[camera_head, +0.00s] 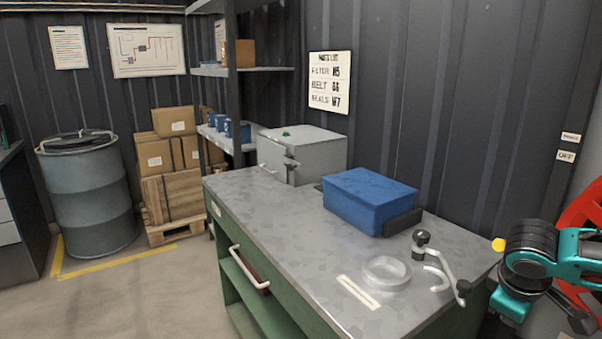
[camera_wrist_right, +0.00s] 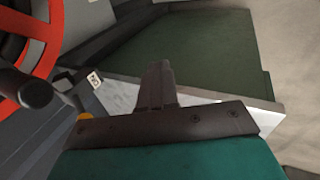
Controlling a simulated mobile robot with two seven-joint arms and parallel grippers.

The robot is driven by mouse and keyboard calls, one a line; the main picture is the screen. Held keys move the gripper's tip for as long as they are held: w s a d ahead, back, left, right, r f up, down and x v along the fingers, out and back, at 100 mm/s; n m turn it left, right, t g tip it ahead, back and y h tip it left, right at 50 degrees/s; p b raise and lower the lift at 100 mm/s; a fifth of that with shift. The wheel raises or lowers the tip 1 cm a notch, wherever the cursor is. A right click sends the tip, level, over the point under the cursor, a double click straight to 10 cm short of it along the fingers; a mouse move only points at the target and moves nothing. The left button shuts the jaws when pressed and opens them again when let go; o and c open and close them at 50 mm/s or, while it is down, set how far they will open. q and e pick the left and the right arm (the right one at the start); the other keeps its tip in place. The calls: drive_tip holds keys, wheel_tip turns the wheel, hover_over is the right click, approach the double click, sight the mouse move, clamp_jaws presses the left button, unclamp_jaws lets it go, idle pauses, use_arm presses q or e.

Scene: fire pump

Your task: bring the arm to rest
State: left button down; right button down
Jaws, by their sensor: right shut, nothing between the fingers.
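My right arm, teal and black, comes in from the right edge of the head view beside the right end of the workbench (camera_head: 290,240). In the right wrist view my right gripper (camera_wrist_right: 157,75) has its dark fingers together, with nothing between them. It is apart from the bench, whose green side (camera_wrist_right: 200,75) lies beyond the fingers. In the head view the fingertips are hard to make out. My left gripper is in neither view.
A red wheel (camera_head: 585,215) stands close by my right arm and fills the upper left of the wrist view. On the bench are a blue box (camera_head: 368,195), a grey metal box (camera_head: 305,150), a clear dish (camera_head: 387,271) and a metal lever (camera_head: 440,262). Floor at left front is clear.

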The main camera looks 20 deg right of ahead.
drive_tip(key=s+a+f+y, duration=0.3)
drive_tip(key=s+a+f, duration=0.4)
drive_tip(key=a+f, duration=0.55)
drive_tip(key=s+a+m+t+y, duration=0.1)
drive_tip(key=s+a, duration=0.1)
drive_tip(key=a, duration=0.5)
drive_tip(key=s+a+m+y, duration=0.1)
drive_tip(key=s+a, duration=0.2)
drive_tip(key=a, duration=0.5)
drive_tip(key=w+a+f+n+t+y, duration=0.1)
drive_tip(key=w+a+f+t, duration=0.1)
drive_tip(key=w+f+t, duration=0.5)
drive_tip(key=shift+w+a+f+t+y, duration=0.2)
drive_tip(key=shift+w+f+t+y, duration=0.15)
drive_tip(key=shift+f, duration=0.95)
drive_tip(key=shift+s, duration=0.1)
